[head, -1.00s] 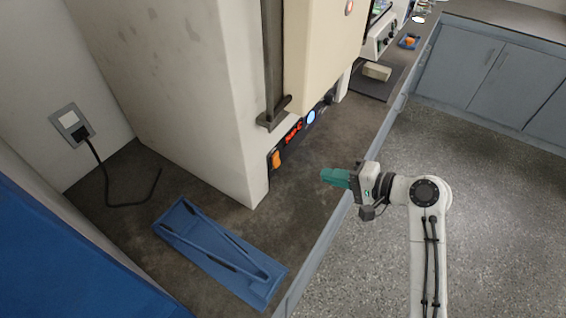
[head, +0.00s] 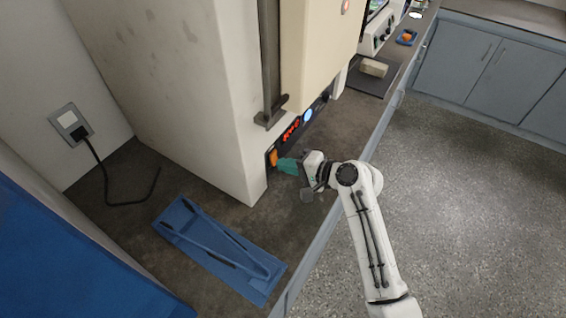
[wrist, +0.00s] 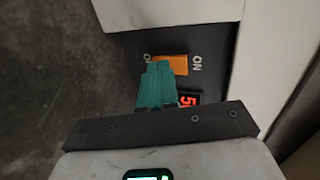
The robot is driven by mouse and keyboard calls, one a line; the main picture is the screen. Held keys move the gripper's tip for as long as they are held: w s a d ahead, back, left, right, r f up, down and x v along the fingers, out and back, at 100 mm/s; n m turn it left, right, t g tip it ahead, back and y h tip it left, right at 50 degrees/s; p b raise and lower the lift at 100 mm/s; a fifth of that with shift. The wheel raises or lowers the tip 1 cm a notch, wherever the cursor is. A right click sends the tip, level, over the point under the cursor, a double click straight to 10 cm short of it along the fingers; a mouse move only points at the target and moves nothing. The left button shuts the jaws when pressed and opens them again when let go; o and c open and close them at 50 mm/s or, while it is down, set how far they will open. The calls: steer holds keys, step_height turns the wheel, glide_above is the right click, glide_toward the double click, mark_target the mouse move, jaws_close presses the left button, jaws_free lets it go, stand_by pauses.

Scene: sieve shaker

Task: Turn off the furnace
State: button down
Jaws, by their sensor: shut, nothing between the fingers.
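The furnace (head: 225,100) is a tall cream-white cabinet on the bench, with a black control strip low on its front. An orange rocker switch (head: 273,157) sits at the strip's near end. It also shows in the wrist view (wrist: 172,64), lit orange, with "ON" at its right and an "O" mark at its left. A red digital display (head: 290,130) is beside it. My gripper (head: 284,165) has green fingers, shut and empty. The fingertips (wrist: 158,68) are right at the switch and overlap its left part in the wrist view; I cannot tell whether they touch.
A blue tray (head: 262,290) with long tongs (head: 225,240) lies on the bench at the near left. A block (head: 374,68) rests on a dark mat further along. A wall socket (head: 70,122) with a black cable is at left. Floor at right is open.

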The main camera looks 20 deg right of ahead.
steer(key=shift+w+a+f, duration=0.25)
steer(key=shift+w+a, duration=0.15)
steer(key=shift+w, duration=0.1)
steer(key=shift+f, duration=0.1)
steer(key=shift+f+b, duration=0.2)
steer(key=shift+b, duration=0.35)
steer(key=shift+w+r, duration=0.1)
steer(key=shift+w, duration=0.05)
steer(key=shift+r, duration=0.25)
steer(key=shift+w+a+r+p, duration=0.1)
steer(key=shift+r+p, duration=0.65)
steer(key=shift+r, duration=0.05)
